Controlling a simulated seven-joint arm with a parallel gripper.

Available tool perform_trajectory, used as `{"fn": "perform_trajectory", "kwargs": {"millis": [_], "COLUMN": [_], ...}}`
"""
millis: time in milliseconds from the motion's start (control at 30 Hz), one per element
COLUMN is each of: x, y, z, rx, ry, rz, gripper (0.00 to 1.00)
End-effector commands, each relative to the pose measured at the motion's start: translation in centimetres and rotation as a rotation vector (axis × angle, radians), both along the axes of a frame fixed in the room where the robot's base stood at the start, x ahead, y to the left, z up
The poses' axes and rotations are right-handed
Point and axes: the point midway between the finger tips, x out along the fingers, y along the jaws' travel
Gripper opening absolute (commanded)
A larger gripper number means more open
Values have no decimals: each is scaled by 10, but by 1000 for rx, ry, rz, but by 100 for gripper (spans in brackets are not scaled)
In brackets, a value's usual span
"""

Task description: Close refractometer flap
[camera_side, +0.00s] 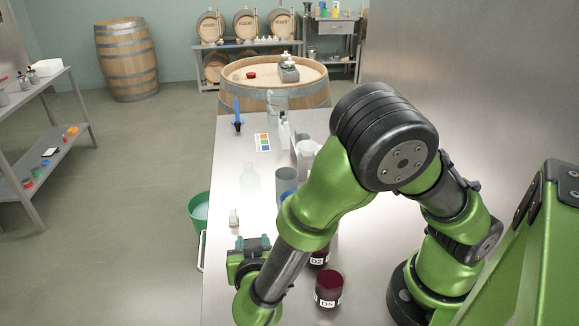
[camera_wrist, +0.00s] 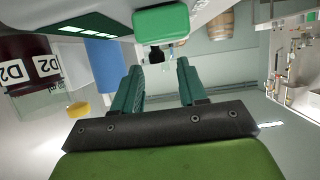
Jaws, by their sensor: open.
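The refractometer appears as a small pale device (camera_side: 234,217) near the table's left edge in the side view. In the wrist view its grey-white body (camera_wrist: 45,12) fills the top left, with a dark green panel (camera_wrist: 85,28). A rounded green piece (camera_wrist: 160,23), apparently the flap, stands out from its right end; its exact angle is hard to tell. My gripper (camera_side: 252,243) is in front of the device in the side view. In the wrist view my gripper (camera_wrist: 157,72) has its two green fingers apart, nothing between them, below the green piece. No contact shows.
Dark red jars, D2 (camera_side: 319,260) and D5 (camera_side: 328,290), stand on the steel table (camera_side: 225,180) under my arm. A blue cup (camera_side: 287,197) and clear bottle (camera_side: 250,180) stand behind. A green bucket (camera_side: 198,222) is beyond the left edge.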

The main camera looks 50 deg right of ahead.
Motion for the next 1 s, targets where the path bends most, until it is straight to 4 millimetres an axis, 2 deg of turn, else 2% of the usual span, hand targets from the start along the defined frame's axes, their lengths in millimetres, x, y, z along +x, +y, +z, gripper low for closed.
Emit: {"fn": "perform_trajectory", "kwargs": {"millis": [167,267,700,1000], "x": [-8,-19,-87,-109], "y": [8,20,88,109], "z": [4,11,50,63], "rx": [3,4,3,1], "ry": [0,0,0,-1], "rz": [1,3,2,0], "gripper": [42,42,42,42]}}
